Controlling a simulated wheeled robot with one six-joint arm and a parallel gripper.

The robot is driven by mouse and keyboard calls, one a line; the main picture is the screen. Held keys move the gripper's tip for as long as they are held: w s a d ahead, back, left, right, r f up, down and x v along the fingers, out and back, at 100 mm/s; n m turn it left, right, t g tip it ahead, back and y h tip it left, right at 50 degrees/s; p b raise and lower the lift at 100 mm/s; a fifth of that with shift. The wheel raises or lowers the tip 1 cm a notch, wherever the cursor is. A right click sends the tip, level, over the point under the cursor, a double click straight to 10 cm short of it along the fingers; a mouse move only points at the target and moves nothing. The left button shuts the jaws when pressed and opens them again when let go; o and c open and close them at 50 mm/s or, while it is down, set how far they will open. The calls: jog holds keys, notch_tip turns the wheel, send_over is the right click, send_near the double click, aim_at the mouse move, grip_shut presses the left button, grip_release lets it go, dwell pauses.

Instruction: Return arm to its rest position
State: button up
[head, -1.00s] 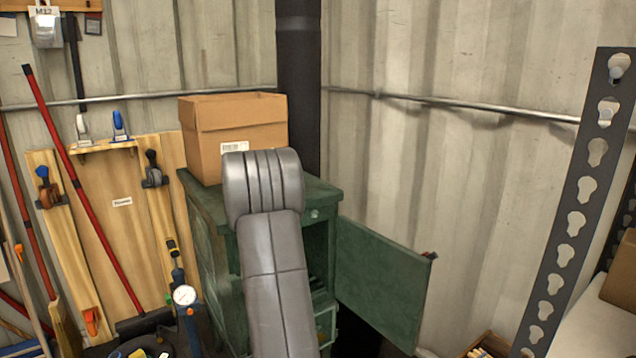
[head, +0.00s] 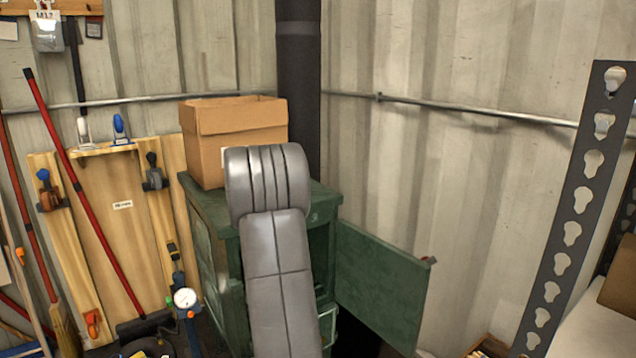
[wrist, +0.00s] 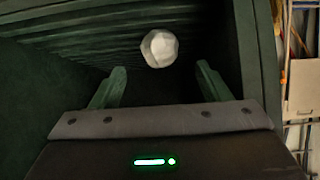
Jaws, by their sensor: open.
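My gripper (wrist: 158,82) shows in the wrist view with its two fingers spread wide apart and nothing held between them. A white, rounded, faceted object (wrist: 159,48) lies beyond the fingertips, in line with the gap, inside a dark green slatted space. In the head view my arm reaches toward a green cabinet (head: 209,247) and covers much of its front. The gripper itself is hidden there behind the arm. The cabinet door (head: 382,288) stands open to the right.
An open cardboard box (head: 235,125) sits on the cabinet top. A tool board (head: 113,225) with clamps and a red-handled broom is on the left. A perforated metal post (head: 570,225) stands at the right. Corrugated walls (head: 440,180) close the corner behind.

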jog(key=b+x, duration=0.1)
jog(key=x, duration=0.4)
jog(key=shift+w+a+f+b, duration=0.15)
jog(key=shift+f+b, duration=0.2)
jog(key=r+p, duration=0.1)
jog(key=r, duration=0.1)
jog(key=r+p, duration=0.1)
jog(key=shift+s+d+r+p, duration=0.3)
jog(key=shift+s+r, duration=0.05)
jog(key=s+d+r+p, duration=0.1)
jog(key=s+d, duration=0.4)
jog(key=s, duration=0.3)
jog(key=s+d+r+p, duration=0.1)
jog(key=s+d+r, duration=0.1)
jog(key=s+d, duration=0.4)
jog(key=s, duration=0.3)
jog(key=shift+d, duration=0.35)
jog(key=shift+s, duration=0.2)
